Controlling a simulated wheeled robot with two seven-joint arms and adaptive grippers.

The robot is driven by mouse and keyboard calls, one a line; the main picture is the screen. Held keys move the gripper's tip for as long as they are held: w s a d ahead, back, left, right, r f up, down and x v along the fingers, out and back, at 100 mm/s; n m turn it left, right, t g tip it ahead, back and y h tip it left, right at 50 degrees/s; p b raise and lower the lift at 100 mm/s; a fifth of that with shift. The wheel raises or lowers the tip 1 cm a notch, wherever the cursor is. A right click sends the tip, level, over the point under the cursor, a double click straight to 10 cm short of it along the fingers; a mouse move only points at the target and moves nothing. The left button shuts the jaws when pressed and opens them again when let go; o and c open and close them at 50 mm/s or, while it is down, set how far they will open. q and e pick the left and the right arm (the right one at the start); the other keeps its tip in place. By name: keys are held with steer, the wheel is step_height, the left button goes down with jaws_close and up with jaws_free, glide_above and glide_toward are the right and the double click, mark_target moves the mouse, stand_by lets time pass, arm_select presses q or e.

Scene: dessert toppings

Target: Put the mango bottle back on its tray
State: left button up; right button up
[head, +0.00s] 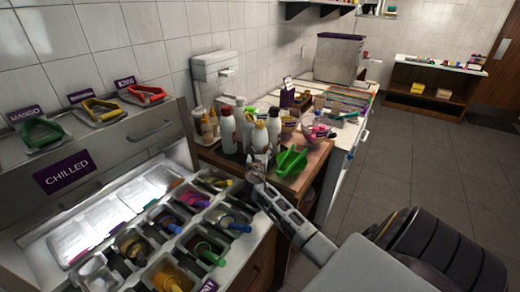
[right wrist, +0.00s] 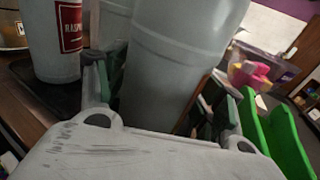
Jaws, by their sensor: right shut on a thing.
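My right gripper (head: 257,171) is at the front of a group of pale squeeze bottles on the wooden counter. In the right wrist view, the gripper (right wrist: 165,92) is shut on a large pale bottle (right wrist: 178,60). No label shows on it, so I cannot read whether it is mango. In the head view it seems to be the yellow-capped bottle (head: 260,139). A bottle with a red label (right wrist: 70,30), partly readable as raspberry, stands to its left on a dark tray (right wrist: 40,84). I cannot tell whether the held bottle touches the tray. My left gripper is out of view.
A green scoop-like item (head: 292,161) lies close to the right of the gripper. A bowl with pink items (head: 318,130) is beyond it. Other bottles (head: 228,128) crowd the left side. A chilled topping station (head: 150,225) fills the left foreground.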

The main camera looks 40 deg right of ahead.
steer(key=shift+r, duration=0.25)
steer(key=o, duration=0.6)
steer(key=shift+f, duration=0.3)
steer(key=o, duration=0.4)
steer(key=shift+r, duration=0.1)
steer(key=shift+o, duration=0.2)
steer(key=shift+s+a, duration=0.1)
steer(key=shift+a, duration=0.05)
steer(key=v, duration=1.1)
steer(key=shift+s+a, duration=0.3)
step_height(320, 180, up, 9)
steer(key=p, duration=0.9)
